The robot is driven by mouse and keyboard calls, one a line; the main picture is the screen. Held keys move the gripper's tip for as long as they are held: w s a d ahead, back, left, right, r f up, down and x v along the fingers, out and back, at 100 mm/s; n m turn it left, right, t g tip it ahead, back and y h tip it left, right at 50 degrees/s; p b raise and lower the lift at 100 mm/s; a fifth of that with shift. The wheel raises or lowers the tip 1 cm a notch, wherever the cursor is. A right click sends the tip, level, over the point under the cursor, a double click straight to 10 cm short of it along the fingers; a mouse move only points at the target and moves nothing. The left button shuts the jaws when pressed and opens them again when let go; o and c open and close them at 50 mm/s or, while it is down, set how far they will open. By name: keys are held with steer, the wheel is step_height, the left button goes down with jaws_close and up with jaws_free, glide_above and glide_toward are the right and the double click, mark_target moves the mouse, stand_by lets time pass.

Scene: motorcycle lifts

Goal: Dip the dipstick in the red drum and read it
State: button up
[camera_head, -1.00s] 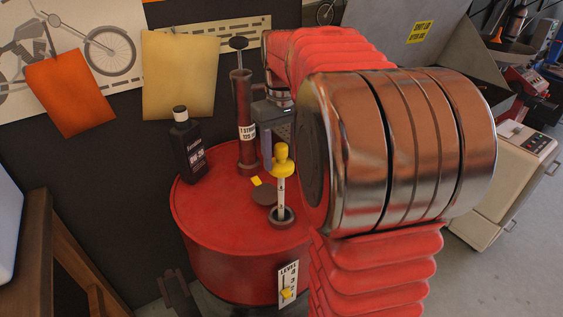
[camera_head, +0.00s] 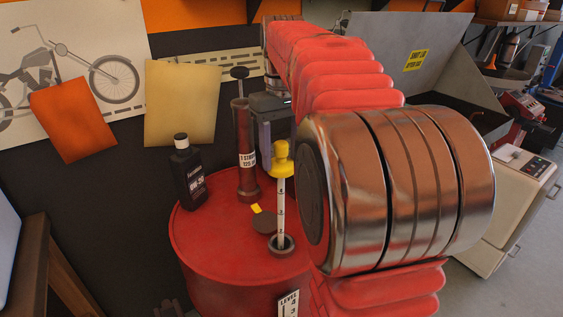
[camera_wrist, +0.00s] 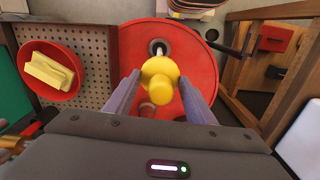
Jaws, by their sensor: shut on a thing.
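The red drum (camera_head: 215,237) stands upright against the dark wall, and its top also shows in the wrist view (camera_wrist: 205,75). The dipstick (camera_head: 281,200) has a yellow handle and a white marked stick; it stands upright over the open bung hole (camera_head: 281,245) in the drum's top. Its lower end is hidden at the hole. My gripper (camera_wrist: 157,88) is shut on the dipstick's yellow handle (camera_wrist: 160,75), one finger on each side. A level gauge plate (camera_head: 289,303) with numbers is partly in view on the drum's front.
A black bottle (camera_head: 188,175) and a drum pump (camera_head: 246,165) stand on the drum top near the dipstick. A yellow tag and a dark round cap (camera_head: 266,223) lie beside the hole. A red bowl (camera_wrist: 48,70) shows in the wrist view.

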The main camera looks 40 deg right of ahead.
steer(key=shift+r, duration=5.5)
steer(key=shift+s, duration=0.1)
